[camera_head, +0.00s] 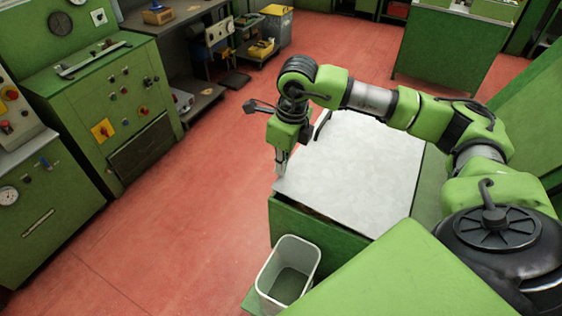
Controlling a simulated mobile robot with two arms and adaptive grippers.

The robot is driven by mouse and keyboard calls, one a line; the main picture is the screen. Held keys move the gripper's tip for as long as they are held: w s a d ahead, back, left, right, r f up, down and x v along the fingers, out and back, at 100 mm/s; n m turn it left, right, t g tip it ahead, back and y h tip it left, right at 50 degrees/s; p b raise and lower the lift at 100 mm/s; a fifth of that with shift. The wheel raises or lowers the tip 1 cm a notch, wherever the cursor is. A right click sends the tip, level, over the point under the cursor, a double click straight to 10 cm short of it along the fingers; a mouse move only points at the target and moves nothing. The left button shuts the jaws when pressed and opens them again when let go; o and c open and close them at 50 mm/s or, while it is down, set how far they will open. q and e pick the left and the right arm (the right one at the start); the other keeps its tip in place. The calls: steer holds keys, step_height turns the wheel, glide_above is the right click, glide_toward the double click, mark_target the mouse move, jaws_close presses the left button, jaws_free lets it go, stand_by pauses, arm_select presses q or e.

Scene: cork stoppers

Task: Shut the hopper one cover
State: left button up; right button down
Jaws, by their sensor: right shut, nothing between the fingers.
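A pale grey flat cover (365,165) lies over the top of a green hopper box (310,225), right of the picture's middle. It looks flat or almost flat; a thin dark line shows under its near edge, and I cannot tell whether it is fully seated. A black curved handle-like part (322,124) shows by its far left side. My right gripper (281,171) points down at the cover's left edge, near its front left corner. It is shut and empty; I cannot tell whether it touches the cover. My left gripper is not in view.
A clear open bin (289,270) stands against the hopper's near side. Green control cabinets (110,105) line the left. A workbench (185,45) and a yellow-topped bin (276,27) stand behind. The red floor (175,215) on the left is clear.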

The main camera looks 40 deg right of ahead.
steer(key=shift+f, duration=0.2)
steer(key=f+b, duration=0.3)
steer(key=shift+w+a, duration=0.1)
steer(key=shift+w, duration=0.15)
steer(key=shift+r, duration=0.15)
